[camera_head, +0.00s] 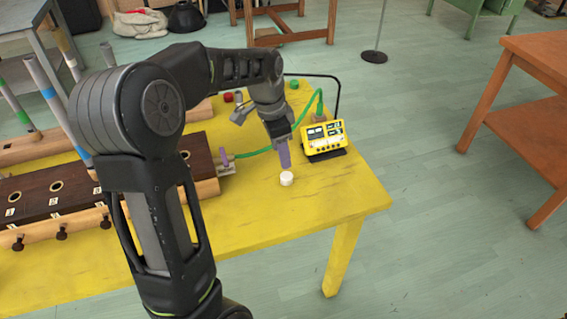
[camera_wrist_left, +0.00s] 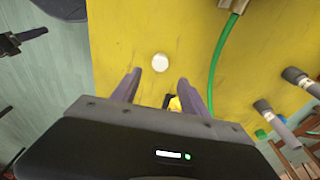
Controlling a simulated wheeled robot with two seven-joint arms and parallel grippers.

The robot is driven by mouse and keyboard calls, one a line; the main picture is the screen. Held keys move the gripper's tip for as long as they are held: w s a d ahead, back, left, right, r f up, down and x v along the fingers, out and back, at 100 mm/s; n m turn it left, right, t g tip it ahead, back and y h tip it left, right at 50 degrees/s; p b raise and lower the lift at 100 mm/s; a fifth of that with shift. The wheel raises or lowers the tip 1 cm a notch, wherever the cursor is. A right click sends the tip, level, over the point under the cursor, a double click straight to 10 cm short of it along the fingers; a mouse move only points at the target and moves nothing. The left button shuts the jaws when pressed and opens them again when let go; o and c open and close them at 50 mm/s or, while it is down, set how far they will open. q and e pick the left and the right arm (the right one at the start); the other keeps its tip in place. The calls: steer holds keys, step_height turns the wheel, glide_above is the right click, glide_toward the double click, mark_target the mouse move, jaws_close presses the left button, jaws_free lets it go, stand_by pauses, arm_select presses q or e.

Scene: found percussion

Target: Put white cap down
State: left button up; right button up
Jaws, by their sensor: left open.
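The white cap (camera_head: 287,178) is a short round piece sitting on the yellow table (camera_head: 330,195), near its right end. It also shows in the left wrist view (camera_wrist_left: 160,62), just beyond the fingertips and apart from them. My left gripper (camera_head: 285,163) points down close by the cap in the head view, its purple fingers seen nearly edge-on. In the wrist view the left gripper (camera_wrist_left: 160,78) has its two fingers spread with no object held between them. My right gripper is in neither view.
A yellow device (camera_head: 324,140) with a green cable (camera_head: 258,151) stands right behind the cap. A dark wooden percussion box (camera_head: 60,190) lies at left. Red (camera_head: 228,97) and green caps lie at the back. The table's front right corner is clear.

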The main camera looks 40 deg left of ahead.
arm_select(q)
steer(key=r, duration=0.3)
steer(key=shift+s+a+r, duration=0.15)
steer(key=shift+s, duration=0.05)
stand_by(0.4)
